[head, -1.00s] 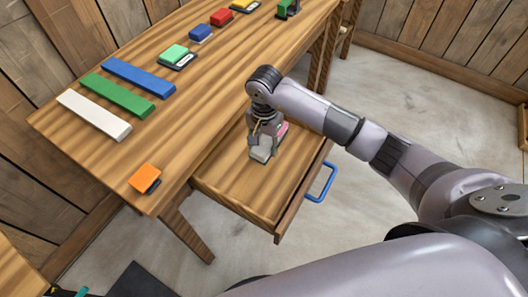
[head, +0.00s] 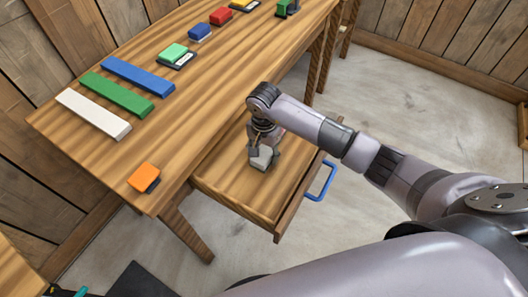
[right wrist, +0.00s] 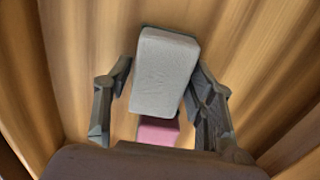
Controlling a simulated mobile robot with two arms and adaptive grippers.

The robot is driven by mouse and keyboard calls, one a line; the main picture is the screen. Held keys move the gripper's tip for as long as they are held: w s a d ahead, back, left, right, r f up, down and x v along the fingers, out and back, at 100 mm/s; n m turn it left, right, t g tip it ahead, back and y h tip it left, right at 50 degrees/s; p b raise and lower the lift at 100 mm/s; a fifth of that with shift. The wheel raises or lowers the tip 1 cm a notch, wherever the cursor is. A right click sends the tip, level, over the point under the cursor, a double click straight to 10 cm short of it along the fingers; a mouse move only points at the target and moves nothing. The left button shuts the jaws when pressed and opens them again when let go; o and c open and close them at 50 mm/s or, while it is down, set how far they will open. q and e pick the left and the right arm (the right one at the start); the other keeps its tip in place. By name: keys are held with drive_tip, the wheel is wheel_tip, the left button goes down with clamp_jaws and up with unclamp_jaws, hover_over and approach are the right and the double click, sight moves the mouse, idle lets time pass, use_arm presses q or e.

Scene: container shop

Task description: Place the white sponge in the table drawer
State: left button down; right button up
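The white sponge (head: 263,158) is a light grey-white block inside the open table drawer (head: 236,194). My right gripper (head: 261,146) points down into the drawer with its fingers on the sponge. In the right wrist view the sponge (right wrist: 165,75) sits between the two fingers (right wrist: 160,80), which meet its left and right sides. Whether the sponge touches the drawer floor is hard to tell. A pink block (right wrist: 158,131) shows behind it, partly hidden. My left gripper is out of view.
The wooden table (head: 150,185) carries white (head: 93,114), green (head: 117,95) and blue (head: 138,76) bars, an orange block (head: 144,176) and several small coloured items. The drawer's blue handle (head: 322,182) faces right. The drawer's front part is clear.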

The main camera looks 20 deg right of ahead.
sight(264, 153)
drive_tip(key=shift+o, duration=0.9)
drive_tip(key=shift+r, duration=0.3)
wheel_tip(264, 153, up, 12)
drive_tip(key=shift+b, duration=0.3)
drive_tip(key=shift+f, duration=0.15)
